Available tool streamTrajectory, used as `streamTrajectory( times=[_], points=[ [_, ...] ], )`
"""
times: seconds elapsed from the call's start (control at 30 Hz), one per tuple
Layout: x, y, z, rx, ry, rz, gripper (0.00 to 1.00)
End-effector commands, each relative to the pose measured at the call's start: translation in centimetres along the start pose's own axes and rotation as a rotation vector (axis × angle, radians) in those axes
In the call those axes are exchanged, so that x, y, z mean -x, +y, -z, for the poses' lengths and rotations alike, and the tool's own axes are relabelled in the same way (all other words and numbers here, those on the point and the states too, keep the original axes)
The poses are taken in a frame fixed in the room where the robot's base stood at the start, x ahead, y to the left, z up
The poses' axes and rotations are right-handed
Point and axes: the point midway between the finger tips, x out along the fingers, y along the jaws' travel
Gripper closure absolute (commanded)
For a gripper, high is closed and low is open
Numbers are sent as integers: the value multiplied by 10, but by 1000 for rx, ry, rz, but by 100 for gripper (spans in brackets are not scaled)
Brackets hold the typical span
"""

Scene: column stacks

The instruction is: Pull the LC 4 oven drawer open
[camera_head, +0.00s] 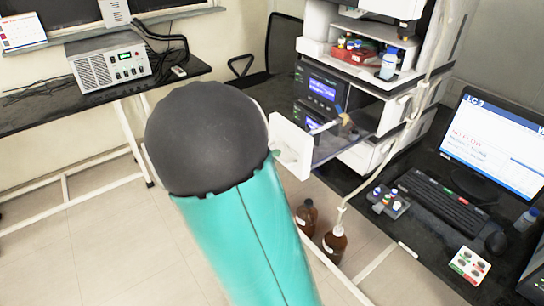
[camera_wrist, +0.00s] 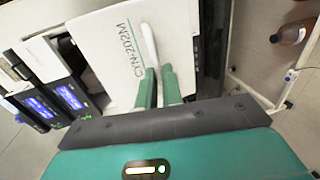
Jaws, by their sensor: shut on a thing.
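The oven drawer's white front panel (camera_head: 290,148) stands out from the instrument stack (camera_head: 340,75) in the head view, with a greyish see-through side (camera_head: 345,138) behind it, so the drawer is partly open. In the wrist view the white front (camera_wrist: 108,55) carries lettering that looks like "CYN-202M" and a pale upright handle bar (camera_wrist: 149,42). My gripper (camera_wrist: 158,78) has its two green fingers on either side of the handle's lower end and is shut on it. In the head view my arm hides the gripper and handle. I cannot read an LC 4 label.
Brown bottles (camera_head: 335,243) stand on the floor below the drawer. A monitor (camera_head: 497,140) reading LC-3 and a keyboard (camera_head: 440,200) are on the black bench at right. A white box instrument (camera_head: 110,62) sits on the left table. Open floor lies at left.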

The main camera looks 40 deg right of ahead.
Motion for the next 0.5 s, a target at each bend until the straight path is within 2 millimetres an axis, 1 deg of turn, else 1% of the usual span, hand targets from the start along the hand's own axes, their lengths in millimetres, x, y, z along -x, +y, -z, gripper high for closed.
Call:
streamTrajectory(
  times=[0.03,0.07,0.13,0.17,0.4,0.5],
  points=[
    [1,0,1,-1,4,0,100],
    [1,0,1,-1,5,0,86],
    [1,0,0,-1,5,0,72],
    [2,0,0,-1,5,0,71],
    [2,0,0,-1,4,0,71],
    [6,0,0,-1,5,0,71]
  ],
)
